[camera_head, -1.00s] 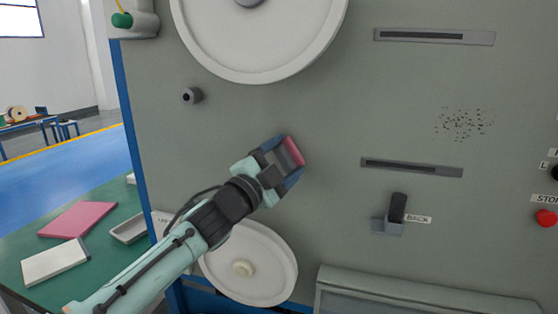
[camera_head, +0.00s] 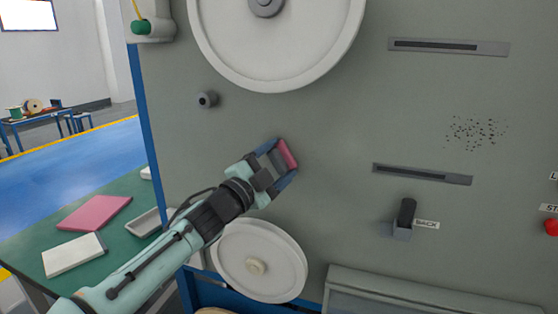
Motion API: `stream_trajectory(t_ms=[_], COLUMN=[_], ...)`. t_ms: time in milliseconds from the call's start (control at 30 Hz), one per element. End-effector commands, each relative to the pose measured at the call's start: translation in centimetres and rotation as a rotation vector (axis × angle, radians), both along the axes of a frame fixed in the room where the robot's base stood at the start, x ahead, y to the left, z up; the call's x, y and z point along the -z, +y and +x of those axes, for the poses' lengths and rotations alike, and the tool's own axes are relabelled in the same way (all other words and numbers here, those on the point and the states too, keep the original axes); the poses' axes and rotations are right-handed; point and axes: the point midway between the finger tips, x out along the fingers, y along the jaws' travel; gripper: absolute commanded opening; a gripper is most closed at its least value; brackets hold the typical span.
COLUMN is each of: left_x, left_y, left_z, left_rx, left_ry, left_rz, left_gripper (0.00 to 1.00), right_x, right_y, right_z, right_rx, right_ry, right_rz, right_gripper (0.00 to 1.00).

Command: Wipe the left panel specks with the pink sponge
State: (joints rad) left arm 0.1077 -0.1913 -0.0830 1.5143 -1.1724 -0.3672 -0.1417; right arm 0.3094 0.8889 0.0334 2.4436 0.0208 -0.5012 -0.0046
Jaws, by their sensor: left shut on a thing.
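My left gripper (camera_head: 285,163) is shut on the pink sponge (camera_head: 288,153), a small block between its fingertips in front of the grey machine panel (camera_head: 340,120). I cannot tell whether the sponge touches the panel. A patch of dark specks (camera_head: 475,132) is on the panel at the right, between two dark slots, to the right of my gripper and a little higher. No specks show on the panel close around the sponge. My right gripper is not in view.
A large white wheel (camera_head: 277,70) is above my gripper and a smaller one (camera_head: 285,268) below. A black knob (camera_head: 207,100), two slots, a switch (camera_head: 404,220) and a red button (camera_head: 551,228) stand on the panel. A green table (camera_head: 120,195) holds a pink slab (camera_head: 94,213), white block (camera_head: 73,255) and tray.

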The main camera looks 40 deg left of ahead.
Motion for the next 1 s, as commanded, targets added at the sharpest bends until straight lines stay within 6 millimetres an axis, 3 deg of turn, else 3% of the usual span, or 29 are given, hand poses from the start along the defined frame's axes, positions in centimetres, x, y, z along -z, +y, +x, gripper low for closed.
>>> stream_trajectory(t_ms=[500, 1000], left_x=[-0.3, -0.3], left_y=[-1.8, -2.0], left_z=[-4.8, -5.6], left_rx=[0.006, 0.006], left_ry=[-0.007, -0.009], left_rz=[0.001, 0.001], left_gripper=[0.49, 0.49], right_x=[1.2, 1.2], right_y=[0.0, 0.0], right_z=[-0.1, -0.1], right_rx=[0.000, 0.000], right_ry=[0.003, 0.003], right_rz=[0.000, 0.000], right_gripper=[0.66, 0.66])
